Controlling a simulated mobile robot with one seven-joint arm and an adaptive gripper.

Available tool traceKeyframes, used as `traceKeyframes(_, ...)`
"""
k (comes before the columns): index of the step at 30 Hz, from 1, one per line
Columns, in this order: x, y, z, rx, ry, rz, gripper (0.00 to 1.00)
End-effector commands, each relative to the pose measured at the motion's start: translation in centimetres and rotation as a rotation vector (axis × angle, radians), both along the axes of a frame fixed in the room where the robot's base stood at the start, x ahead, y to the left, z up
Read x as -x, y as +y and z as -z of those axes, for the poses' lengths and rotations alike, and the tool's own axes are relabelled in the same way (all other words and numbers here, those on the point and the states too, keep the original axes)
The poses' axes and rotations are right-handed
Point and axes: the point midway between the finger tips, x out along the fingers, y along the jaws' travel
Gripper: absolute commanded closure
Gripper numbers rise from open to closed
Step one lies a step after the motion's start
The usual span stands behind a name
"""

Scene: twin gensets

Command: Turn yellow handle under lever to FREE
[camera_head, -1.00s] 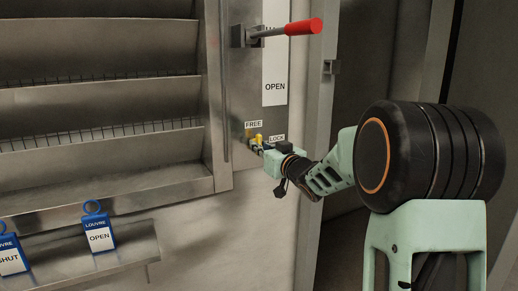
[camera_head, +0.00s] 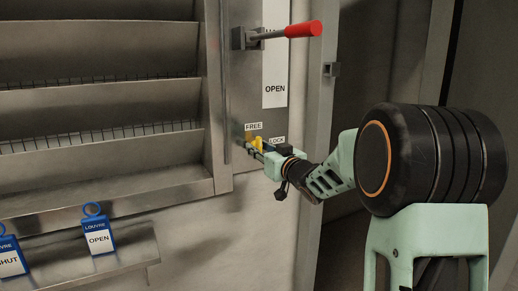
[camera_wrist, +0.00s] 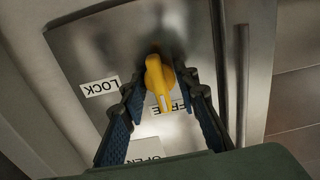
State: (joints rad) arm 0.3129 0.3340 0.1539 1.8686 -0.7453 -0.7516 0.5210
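The yellow handle (camera_head: 257,144) sits on the metal plate below the red-tipped lever (camera_head: 290,31). It also shows in the wrist view (camera_wrist: 158,82), where its free end lies beside the FREE label (camera_wrist: 183,99) and partly covers it. The LOCK label (camera_wrist: 100,87) is off to the left there. My gripper (camera_head: 252,149) is at the handle. In the wrist view my gripper (camera_wrist: 161,92) has one finger on each side of the handle, with a visible gap on both sides. The head view hides part of the handle's lower side.
A louvre with several slats (camera_head: 95,100) fills the left. Blue OPEN (camera_head: 98,236) and SHUT (camera_head: 9,259) tags stand on a ledge below it. A white OPEN strip (camera_head: 275,75) runs above the handle. A post (camera_head: 325,110) stands close to the right.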

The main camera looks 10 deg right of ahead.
Motion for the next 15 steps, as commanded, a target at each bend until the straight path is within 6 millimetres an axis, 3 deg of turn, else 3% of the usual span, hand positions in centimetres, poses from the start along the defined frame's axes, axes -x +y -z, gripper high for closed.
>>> traceKeyframes(5,2.0,-0.8,-0.1,0.002,-0.001,0.003,0.72)
traceKeyframes(15,8.5,-2.8,-0.1,0.001,0.000,0.003,0.72)
